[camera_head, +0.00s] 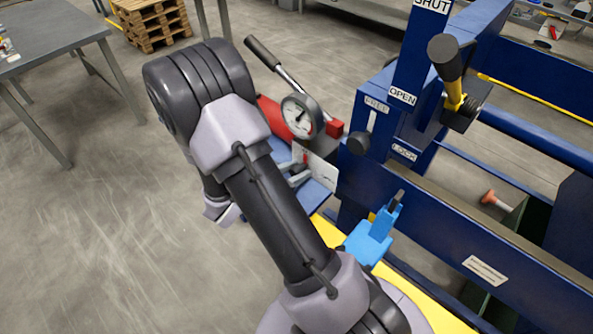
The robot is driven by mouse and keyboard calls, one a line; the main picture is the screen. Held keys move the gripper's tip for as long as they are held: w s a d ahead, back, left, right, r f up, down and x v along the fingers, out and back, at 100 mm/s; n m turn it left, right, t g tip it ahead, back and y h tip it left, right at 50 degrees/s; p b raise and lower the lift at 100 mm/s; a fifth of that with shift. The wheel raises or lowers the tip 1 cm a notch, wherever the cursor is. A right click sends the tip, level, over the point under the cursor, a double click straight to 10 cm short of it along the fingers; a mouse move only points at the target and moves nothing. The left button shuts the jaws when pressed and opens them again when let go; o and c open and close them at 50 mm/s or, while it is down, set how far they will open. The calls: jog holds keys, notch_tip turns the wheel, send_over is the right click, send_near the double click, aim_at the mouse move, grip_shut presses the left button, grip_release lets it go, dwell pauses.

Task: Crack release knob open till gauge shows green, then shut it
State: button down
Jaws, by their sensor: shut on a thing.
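My gripper (300,172) is low beside the pump, in front of a white panel (320,166), partly hidden by my own arm. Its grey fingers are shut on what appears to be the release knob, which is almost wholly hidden. How far the knob is turned cannot be seen.
The pump's lever (263,54) rises to the left of the blue press frame (470,225). A black-handled lever (446,58) stands by the OPEN label (402,96). A light-blue bracket (370,243) sits low on the frame. Open floor (90,250) lies left.

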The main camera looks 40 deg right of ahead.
jog(key=shift+f+m+b, duration=0.3)
jog(key=shift+m+b, duration=0.1)
jog(key=shift+b, duration=0.3)
jog(key=shift+r+m+t+b, duration=0.3)
jog(key=shift+t+b, duration=0.1)
jog(key=shift+t, duration=0.1)
jog(key=c, duration=1.3)
grip_release()
jog(key=p+v, duration=0.6)
jog(key=v, duration=1.1)
jog(key=shift+a, duration=0.25)
